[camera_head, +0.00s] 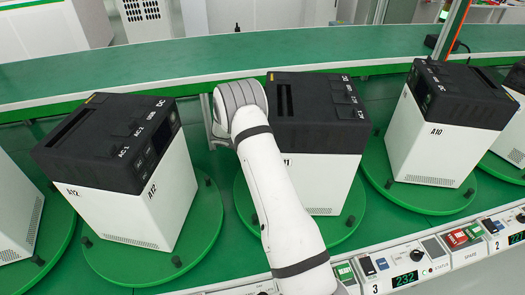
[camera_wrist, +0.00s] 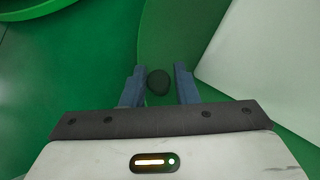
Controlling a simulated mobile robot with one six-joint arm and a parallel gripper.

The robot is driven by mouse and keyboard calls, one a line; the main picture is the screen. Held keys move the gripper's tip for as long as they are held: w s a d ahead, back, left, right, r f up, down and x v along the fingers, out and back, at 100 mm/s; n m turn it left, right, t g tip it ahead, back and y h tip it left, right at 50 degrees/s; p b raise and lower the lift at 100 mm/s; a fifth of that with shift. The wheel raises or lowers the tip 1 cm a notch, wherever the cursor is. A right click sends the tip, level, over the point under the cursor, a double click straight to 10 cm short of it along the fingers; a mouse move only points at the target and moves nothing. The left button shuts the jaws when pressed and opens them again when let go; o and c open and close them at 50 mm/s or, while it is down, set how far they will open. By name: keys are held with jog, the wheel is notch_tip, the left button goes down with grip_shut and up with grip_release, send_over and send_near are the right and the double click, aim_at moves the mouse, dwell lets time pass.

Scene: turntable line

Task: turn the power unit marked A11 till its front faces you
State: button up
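The A11 power unit (camera_head: 319,170) is a white box with a black top, standing on a round green turntable (camera_head: 338,232) in the middle. My arm covers part of its label, leaving "11" readable. A plain side with a vent faces me; port labels run along the top's right edge. No front panel shows on the visible side. My gripper is at the unit's left, its fingertips hidden by my arm in the head view. In the wrist view my gripper (camera_wrist: 157,76) is open, its blue fingers either side of a black peg (camera_wrist: 158,82), with small gaps showing.
The A12 unit (camera_head: 150,205) stands close on the left and the A10 unit (camera_head: 430,142) on the right, each on its turntable. A control panel (camera_head: 425,262) with buttons and displays runs along the front. A green belt (camera_head: 200,62) lies behind.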

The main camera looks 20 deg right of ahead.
jog(key=b+v, duration=0.1)
jog(key=v, duration=0.6)
jog(key=shift+a+r, duration=0.15)
jog(key=shift+a, duration=0.05)
jog(key=shift+c, duration=0.4)
